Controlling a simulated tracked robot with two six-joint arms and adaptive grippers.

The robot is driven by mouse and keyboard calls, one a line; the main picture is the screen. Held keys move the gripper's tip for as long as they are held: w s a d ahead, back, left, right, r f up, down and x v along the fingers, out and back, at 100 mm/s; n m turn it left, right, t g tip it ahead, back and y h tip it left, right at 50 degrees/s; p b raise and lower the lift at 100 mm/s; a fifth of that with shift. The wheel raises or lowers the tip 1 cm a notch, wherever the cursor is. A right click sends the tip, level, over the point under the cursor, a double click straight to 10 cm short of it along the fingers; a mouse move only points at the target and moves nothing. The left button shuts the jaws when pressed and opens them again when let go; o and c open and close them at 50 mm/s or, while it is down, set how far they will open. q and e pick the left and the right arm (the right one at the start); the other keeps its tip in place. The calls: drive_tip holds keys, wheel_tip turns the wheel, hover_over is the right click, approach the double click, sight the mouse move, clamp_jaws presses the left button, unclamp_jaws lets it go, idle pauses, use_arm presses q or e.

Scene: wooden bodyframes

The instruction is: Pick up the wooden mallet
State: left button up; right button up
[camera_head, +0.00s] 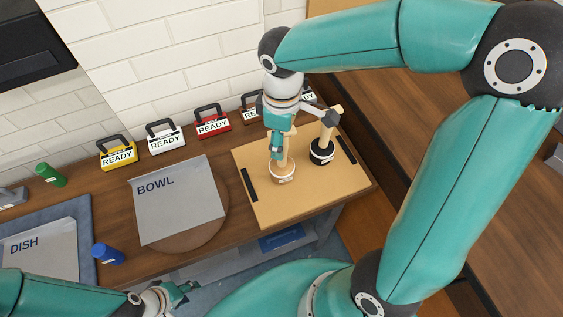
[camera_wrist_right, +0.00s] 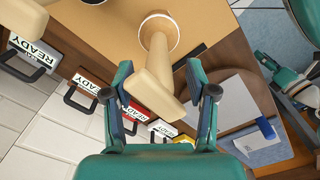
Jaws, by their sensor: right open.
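A pale wooden mallet (camera_head: 284,159) stands upright on the tan board, its lower end a round tan part with a white band. In the right wrist view the pale wooden piece (camera_wrist_right: 152,85) points up toward the camera. My right gripper (camera_head: 276,146) is above the board at its upper part. In the wrist view its open fingers (camera_wrist_right: 158,76) lie on either side of the wood, with gaps visible. A second similar piece with a black round base (camera_head: 322,152) stands to the right. My left gripper (camera_head: 178,293) is at the bottom of the head view; its jaws are unclear.
The tan board (camera_head: 256,205) has black strips at its sides. Several cases marked READY (camera_head: 212,122) stand along the wall. A grey BOWL sheet (camera_head: 178,205) lies left of the board.

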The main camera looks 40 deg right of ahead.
wheel_tip(320, 180, down, 4)
drive_tip(key=shift+w+f, duration=0.1)
clamp_jaws()
idle(0.4)
